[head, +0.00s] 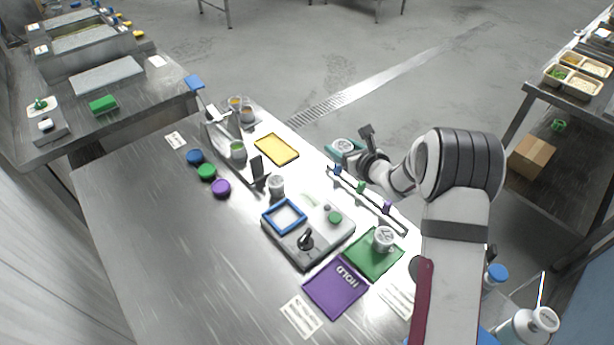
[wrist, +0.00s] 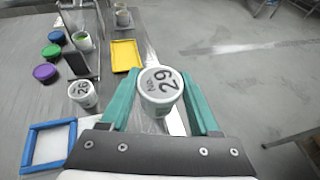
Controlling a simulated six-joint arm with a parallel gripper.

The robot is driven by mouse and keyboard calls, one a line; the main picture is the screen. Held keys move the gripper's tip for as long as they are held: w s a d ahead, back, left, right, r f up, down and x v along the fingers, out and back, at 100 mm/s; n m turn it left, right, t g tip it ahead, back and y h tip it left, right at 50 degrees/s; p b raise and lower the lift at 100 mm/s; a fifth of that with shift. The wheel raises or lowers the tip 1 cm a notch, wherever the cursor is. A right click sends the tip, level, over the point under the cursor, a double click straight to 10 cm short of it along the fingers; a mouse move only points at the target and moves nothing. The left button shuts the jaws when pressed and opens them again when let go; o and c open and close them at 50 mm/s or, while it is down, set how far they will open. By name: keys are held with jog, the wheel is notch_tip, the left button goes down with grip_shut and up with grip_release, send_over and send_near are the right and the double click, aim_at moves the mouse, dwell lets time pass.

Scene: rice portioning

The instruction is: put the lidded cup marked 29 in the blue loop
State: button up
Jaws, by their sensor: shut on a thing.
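The lidded cup marked 29 (wrist: 160,88) is between the teal fingers of my gripper (wrist: 162,100), which is shut on it. It is white, with the number on its lid. In the head view, the cup (head: 343,146) and my gripper (head: 346,149) are at the table's far right edge, beyond the rail. The blue loop (head: 284,217) is a square frame lying on the grey scale-like device, nearer the camera and to the left of my gripper. In the wrist view the loop (wrist: 48,146) is at the lower left, and its inside looks empty.
Another numbered lidded cup (head: 277,186) stands just behind the loop. A cup marked 27 (head: 384,239) stands on the green mat (head: 372,262), beside the purple HOLD mat (head: 335,290). A rail (head: 375,207) with coloured clips and a yellow tray (head: 276,149) are nearby.

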jog(key=s+a+r+n+g+y, duration=0.25)
jog(key=s+n+g+y, duration=0.45)
jog(key=s, duration=0.7)
jog(key=shift+n+h, duration=0.4)
jog(key=shift+n, duration=0.2)
jog(key=a+f, duration=0.2)
jog(key=a, duration=0.1)
jog(key=a+f, duration=0.2)
jog(key=a, duration=0.2)
jog(key=w+a+f, duration=0.1)
jog(key=a+f, duration=0.2)
jog(key=shift+a, duration=0.25)
jog(key=f, duration=0.4)
jog(key=shift+w+a, duration=0.1)
jog(key=shift+a, duration=0.2)
jog(key=shift+f, duration=0.2)
jog(key=o, duration=1.4)
jog(key=shift+f, duration=0.1)
